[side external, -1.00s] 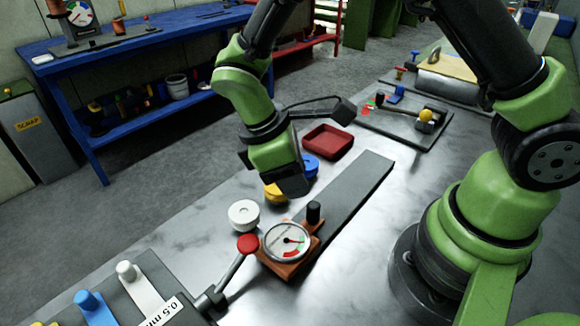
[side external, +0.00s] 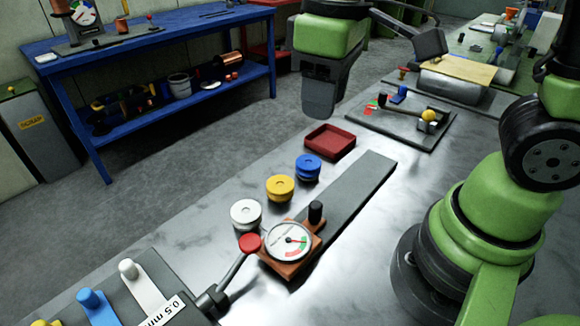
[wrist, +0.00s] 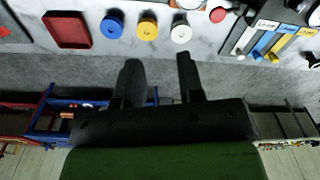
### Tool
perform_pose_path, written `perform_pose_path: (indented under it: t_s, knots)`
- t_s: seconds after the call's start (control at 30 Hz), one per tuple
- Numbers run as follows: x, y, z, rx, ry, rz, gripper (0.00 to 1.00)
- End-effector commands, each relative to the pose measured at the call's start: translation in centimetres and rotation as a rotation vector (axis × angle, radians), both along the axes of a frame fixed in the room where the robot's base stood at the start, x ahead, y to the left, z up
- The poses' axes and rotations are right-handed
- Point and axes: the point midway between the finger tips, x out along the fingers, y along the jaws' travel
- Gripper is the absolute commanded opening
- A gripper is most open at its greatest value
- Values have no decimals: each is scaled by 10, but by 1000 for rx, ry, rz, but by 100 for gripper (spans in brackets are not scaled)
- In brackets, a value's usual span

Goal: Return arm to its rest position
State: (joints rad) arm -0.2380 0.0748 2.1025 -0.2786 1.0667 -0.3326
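My gripper (side external: 322,95) is raised at the top middle of the side external view, above the floor gap between the metal bench (side external: 215,262) and the blue table. In the wrist view my gripper (wrist: 158,82) shows two dark fingers spread apart with nothing between them, so it is open and empty. Beyond the fingertips in the wrist view, blue, yellow and white spools stand on the bench in a row. In the side external view the blue spool (side external: 308,167), yellow spool (side external: 280,187) and white spool (side external: 245,213) are all clear of my gripper.
A red tray (side external: 330,142) lies behind the spools. A dial gauge (side external: 289,241) on a wooden block stands at the front by a grey strip (side external: 352,195). A red-knobbed lever (side external: 250,243) is beside it. A blue table (side external: 150,50) and scrap bin (side external: 38,130) stand across the floor.

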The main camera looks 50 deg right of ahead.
Motion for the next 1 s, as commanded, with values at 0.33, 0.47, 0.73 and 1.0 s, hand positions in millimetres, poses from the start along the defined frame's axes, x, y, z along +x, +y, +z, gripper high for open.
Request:
perform_pose_path:
  t_s: [0.33,0.47,0.73,1.0]
  knots:
    - [-60,-25,59,256,-366,-451,35]
    - [-75,-28,65,324,-451,-549,35]
    - [-83,-29,67,366,-498,-609,35]
    - [-82,-29,67,366,-497,-606,35]
